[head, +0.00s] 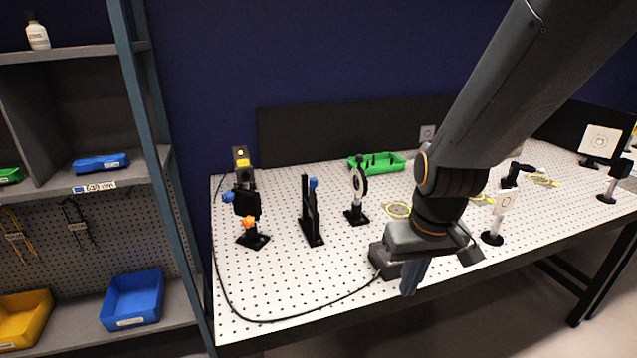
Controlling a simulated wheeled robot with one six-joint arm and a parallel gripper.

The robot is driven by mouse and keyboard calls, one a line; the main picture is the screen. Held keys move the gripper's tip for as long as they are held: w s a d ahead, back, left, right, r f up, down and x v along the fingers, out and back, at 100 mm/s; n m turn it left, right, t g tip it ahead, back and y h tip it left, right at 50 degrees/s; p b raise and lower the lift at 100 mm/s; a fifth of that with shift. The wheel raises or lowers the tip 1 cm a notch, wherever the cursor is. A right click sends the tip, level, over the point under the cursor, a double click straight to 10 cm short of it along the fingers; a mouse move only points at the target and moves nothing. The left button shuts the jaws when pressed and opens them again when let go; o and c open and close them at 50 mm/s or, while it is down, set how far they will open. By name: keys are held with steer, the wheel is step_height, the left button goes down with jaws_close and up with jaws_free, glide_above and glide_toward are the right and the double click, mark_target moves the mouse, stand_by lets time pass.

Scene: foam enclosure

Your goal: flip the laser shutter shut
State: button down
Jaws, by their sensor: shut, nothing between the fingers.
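A black upright post-and-plate piece with a blue tab (313,184) on top stands on the white perforated table, left of centre in the head view. It looks like the laser shutter (312,222), with a tall thin black plate beside the tab. I cannot tell from this angle whether its flap is open or shut. My gripper (410,284) points down near the table's front edge, to the right of and nearer than the shutter, clearly apart from it. Its fingers are together with nothing between them. My arm hides part of the table behind it.
A mount with blue and orange knobs (246,204) stands left of the shutter, and a round lens holder (358,190) stands right. A black cable (262,320) loops along the front. A green tray (385,161) lies behind. Shelving (150,190) stands left.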

steer(key=w+a+r+n+t+y+b, duration=0.2)
steer(key=w+a+r+n, duration=0.3)
steer(key=r+n, duration=0.3)
steer(key=w+a+r+n+t+y+b, duration=0.1)
steer(key=w+a+r+n+y+b, duration=0.2)
steer(key=w+a+r+n, duration=0.3)
step_height(320, 180, up, 4)
steer(key=w+n+b, duration=0.1)
steer(key=w+n, duration=0.1)
steer(key=shift+w+n+t, duration=0.25)
steer(key=shift+n+t, duration=0.15)
steer(key=shift+a, duration=0.1)
steer(key=p, duration=0.2)
glide_toward(313, 192)
steer(key=s+a+f, duration=0.2)
steer(key=s+f, duration=0.1)
steer(key=shift+w+a+f+p, duration=0.1)
steer(key=shift+w+p, duration=0.15)
steer(key=shift+w, duration=0.45)
steer(key=shift+w+a+p, duration=0.1)
steer(key=shift+w+p, duration=0.15)
steer(key=shift+w, duration=0.45)
steer(key=shift+w+a+p, duration=0.1)
steer(key=shift+w+p, duration=0.15)
steer(key=shift+w, duration=0.45)
